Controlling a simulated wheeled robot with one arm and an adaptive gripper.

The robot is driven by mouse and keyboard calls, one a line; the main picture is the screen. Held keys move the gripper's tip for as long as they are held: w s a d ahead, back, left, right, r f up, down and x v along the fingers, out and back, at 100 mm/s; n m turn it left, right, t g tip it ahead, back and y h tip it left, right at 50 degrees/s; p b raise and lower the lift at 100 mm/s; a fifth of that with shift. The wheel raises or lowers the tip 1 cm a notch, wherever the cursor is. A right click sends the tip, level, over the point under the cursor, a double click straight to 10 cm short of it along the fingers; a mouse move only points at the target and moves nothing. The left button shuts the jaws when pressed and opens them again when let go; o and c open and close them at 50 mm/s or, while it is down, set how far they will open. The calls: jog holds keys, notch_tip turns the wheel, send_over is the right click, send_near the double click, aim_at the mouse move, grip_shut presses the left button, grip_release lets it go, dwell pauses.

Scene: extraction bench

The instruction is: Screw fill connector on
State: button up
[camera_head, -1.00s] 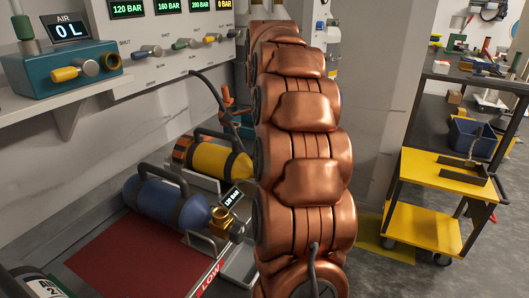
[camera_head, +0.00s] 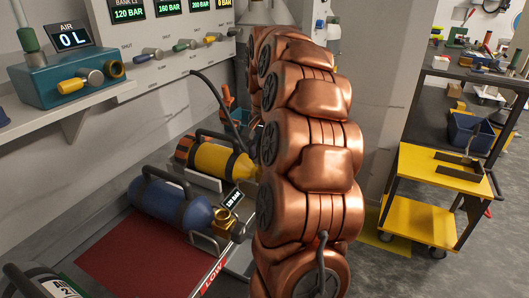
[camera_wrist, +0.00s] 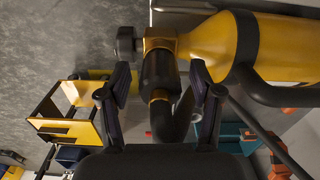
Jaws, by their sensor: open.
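The fill connector (camera_wrist: 158,72) is a dark sleeve with a brass ring at its hose end. In the wrist view it is at the brass valve (camera_wrist: 160,38) of the yellow cylinder (camera_wrist: 202,45), lined up with it and seemingly touching. How far it is threaded on cannot be told. A dark hose (camera_wrist: 181,118) curves away from it. My gripper (camera_wrist: 160,85) is open, with one finger on each side of the connector and visible gaps. In the head view the yellow cylinder (camera_head: 212,158) lies on the bench; my arm hides its valve, the connector and my gripper.
A blue cylinder (camera_head: 172,203) with a 120 BAR display lies in front on the red mat (camera_head: 125,255). A teal air unit (camera_head: 60,82) sits on the left shelf. A yellow cart (camera_head: 425,165) stands right. My arm fills the middle of the head view.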

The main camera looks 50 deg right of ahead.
jog(key=n+p, duration=0.3)
jog(key=n, duration=0.3)
jog(key=shift+r, duration=0.15)
jog(key=n+p, duration=0.1)
jog(key=n, duration=0.2)
jog(key=shift+n+p, duration=0.45)
jog(key=shift+n, duration=0.55)
jog(key=shift+f, duration=0.2)
